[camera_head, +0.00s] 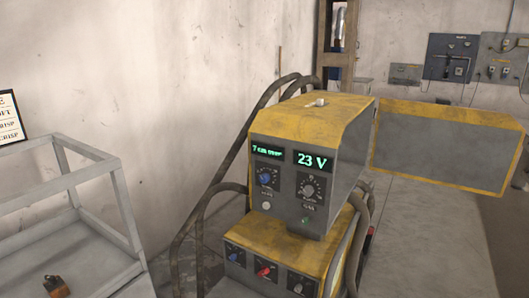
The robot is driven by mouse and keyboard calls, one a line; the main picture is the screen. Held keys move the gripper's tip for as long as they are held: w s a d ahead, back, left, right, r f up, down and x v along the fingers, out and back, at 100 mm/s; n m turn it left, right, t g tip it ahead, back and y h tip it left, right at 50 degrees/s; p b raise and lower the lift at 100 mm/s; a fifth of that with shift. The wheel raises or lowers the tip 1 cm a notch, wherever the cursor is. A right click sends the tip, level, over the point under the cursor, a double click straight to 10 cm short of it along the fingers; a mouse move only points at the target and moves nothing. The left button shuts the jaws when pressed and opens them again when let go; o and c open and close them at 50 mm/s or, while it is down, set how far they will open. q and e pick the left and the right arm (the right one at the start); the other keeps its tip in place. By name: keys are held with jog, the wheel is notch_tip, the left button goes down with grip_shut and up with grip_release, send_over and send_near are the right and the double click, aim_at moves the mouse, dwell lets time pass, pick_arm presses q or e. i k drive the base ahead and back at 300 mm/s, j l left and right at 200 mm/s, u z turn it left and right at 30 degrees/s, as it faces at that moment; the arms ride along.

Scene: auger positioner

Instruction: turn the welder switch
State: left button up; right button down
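The yellow and grey welder (340,130) stands in the middle of the head view, its front panel facing me. Its upper panel has two lit green displays, the right one reading 23 V. Below them are a blue knob (265,179) on the left and a grey dial (309,190) on the right. The lower panel holds a blue knob (233,257), a red knob (264,271) and a grey knob (297,287). I cannot tell which of these is the switch. Neither of my grippers is in view.
A grey metal frame table (95,175) stands at the left, with a small orange and dark object (55,287) on it. Dark cables (235,150) loop behind the welder. A yellow-edged grey panel (445,145) extends to the right. Electrical boxes (452,57) hang on the back wall.

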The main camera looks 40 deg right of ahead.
aim_at(266, 270)
jog(key=z, duration=1.5)
